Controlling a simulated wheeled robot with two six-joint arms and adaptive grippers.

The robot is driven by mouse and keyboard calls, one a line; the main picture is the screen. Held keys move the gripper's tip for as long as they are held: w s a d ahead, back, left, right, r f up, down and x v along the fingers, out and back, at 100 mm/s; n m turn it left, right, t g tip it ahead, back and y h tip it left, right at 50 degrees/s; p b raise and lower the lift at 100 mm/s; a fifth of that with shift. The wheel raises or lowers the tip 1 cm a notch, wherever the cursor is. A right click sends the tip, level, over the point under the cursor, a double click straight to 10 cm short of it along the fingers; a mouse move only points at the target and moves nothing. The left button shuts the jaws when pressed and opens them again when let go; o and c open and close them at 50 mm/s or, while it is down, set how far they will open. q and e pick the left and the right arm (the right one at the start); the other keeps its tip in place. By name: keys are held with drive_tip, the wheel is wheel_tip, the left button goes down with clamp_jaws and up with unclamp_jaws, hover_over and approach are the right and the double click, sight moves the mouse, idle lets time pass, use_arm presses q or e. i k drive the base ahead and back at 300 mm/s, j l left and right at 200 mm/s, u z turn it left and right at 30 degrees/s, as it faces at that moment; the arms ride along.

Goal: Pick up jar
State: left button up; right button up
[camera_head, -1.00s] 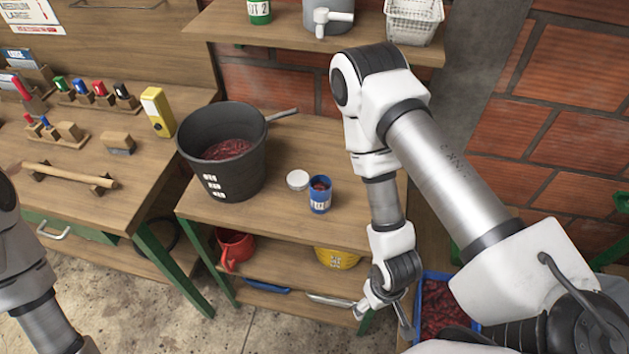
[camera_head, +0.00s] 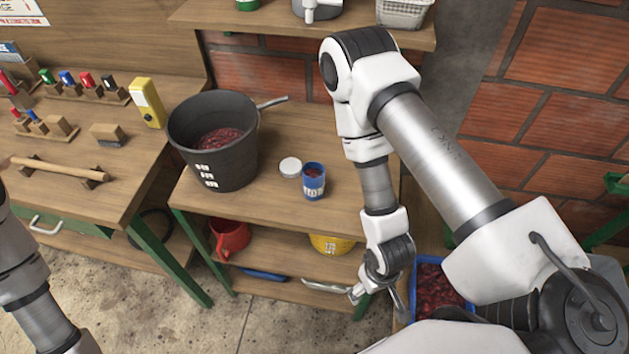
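A small blue jar (camera_head: 313,184) with a white label and dark red contents stands upright and uncovered on the wooden table (camera_head: 270,215). A round white lid (camera_head: 290,167) lies just left of it. My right gripper (camera_head: 378,300) hangs at the table's right front corner, below the tabletop and away from the jar. Its fingers look spread apart and nothing shows between them. My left arm shows at the lower left edge; its gripper is out of the picture.
A dark bucket (camera_head: 215,140) with red contents and a handle stands left of the jar. A red jug (camera_head: 229,238) and a yellow container (camera_head: 331,243) sit on the lower shelf.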

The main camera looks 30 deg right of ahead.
sight(313, 172)
drive_tip(key=k+z, duration=0.35)
drive_tip(key=k+l+z, duration=0.1)
drive_tip(key=z, duration=0.25)
drive_tip(key=k+z, duration=0.1)
drive_tip(key=z, duration=0.9)
